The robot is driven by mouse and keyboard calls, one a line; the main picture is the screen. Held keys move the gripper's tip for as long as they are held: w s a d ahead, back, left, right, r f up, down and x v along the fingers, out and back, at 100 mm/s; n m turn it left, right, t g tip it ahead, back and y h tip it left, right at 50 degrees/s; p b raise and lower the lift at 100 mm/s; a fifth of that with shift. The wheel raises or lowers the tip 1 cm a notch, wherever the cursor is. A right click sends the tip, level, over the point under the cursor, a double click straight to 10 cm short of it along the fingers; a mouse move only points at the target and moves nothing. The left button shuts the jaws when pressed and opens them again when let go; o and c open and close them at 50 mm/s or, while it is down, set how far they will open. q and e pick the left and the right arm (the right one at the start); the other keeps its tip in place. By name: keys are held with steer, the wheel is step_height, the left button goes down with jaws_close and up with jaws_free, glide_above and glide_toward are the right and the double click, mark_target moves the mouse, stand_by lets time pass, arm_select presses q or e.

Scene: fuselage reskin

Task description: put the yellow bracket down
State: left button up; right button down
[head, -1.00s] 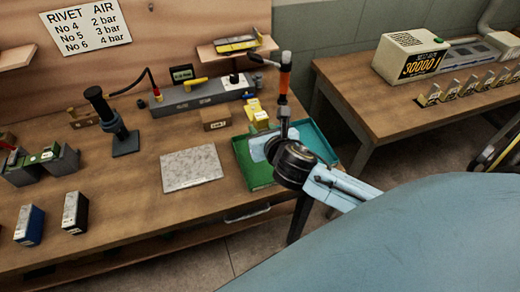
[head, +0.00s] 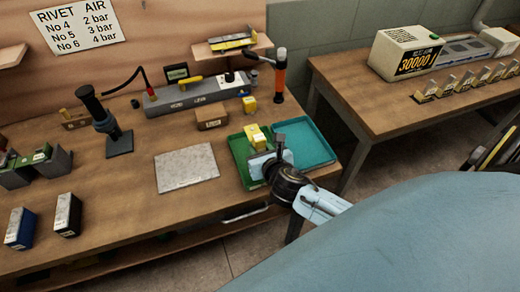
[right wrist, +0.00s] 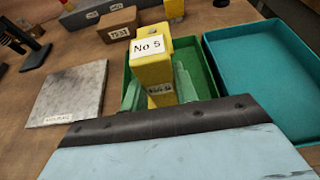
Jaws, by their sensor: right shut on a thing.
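The yellow bracket (head: 255,137), labelled No 5 in the right wrist view (right wrist: 154,72), stands upright in my right gripper (head: 260,150). The gripper's pale fingers (right wrist: 158,90) are shut on its two sides. The bracket is over the green tray (head: 240,165), which also shows in the right wrist view (right wrist: 205,75). Whether the bracket's underside touches the tray is hidden by the gripper. My left gripper is out of view.
A teal tray (head: 305,145) adjoins the green tray on the right. A grey plate (head: 187,168) lies to the left.

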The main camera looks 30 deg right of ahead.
steer(key=c, duration=1.5)
jaws_free()
steer(key=shift+f, duration=0.15)
steer(key=o, duration=0.4)
steer(key=shift+r, duration=0.25)
steer(key=v, duration=1.2)
steer(key=shift+f+p, duration=0.1)
steer(key=shift+p, duration=0.3)
